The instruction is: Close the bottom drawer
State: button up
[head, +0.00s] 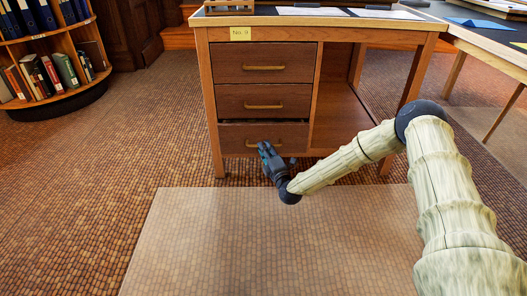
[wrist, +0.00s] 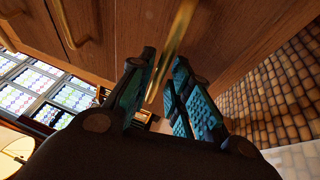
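The brown bottom drawer (head: 290,134) is the lowest of three in the wooden desk (head: 212,110). A dark gap shows above its front, which looks pulled out a little. Its brass handle (head: 254,145) runs across the front; my gripper covers part of it in the head view. My gripper (head: 265,147) is at the drawer front, by the handle. In the wrist view my gripper (wrist: 165,68) has its two teal-padded fingers apart, with the brass handle bar (wrist: 180,32) passing between them. Whether a pad touches the bar is unclear.
The middle drawer (head: 290,101) and top drawer (head: 290,62) look shut. An open bay (head: 338,120) lies right of the drawers. A bookshelf (head: 60,80) stands at the far left. The floor in front of the desk is clear.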

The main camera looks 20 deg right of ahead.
jog(key=shift+b+x, duration=0.35)
jog(key=shift+x, duration=0.7)
grip_shut()
jog(key=shift+a+p, duration=0.1)
jog(key=shift+p, duration=0.35)
jog(key=w+p, duration=0.1)
jog(key=p, duration=0.1)
jog(key=w+d+p, duration=0.1)
jog(key=p, duration=0.1)
jog(key=w+p, duration=0.1)
jog(key=p, duration=0.2)
jog(key=shift+w+d+f, duration=0.25)
jog(key=shift+w, duration=0.1)
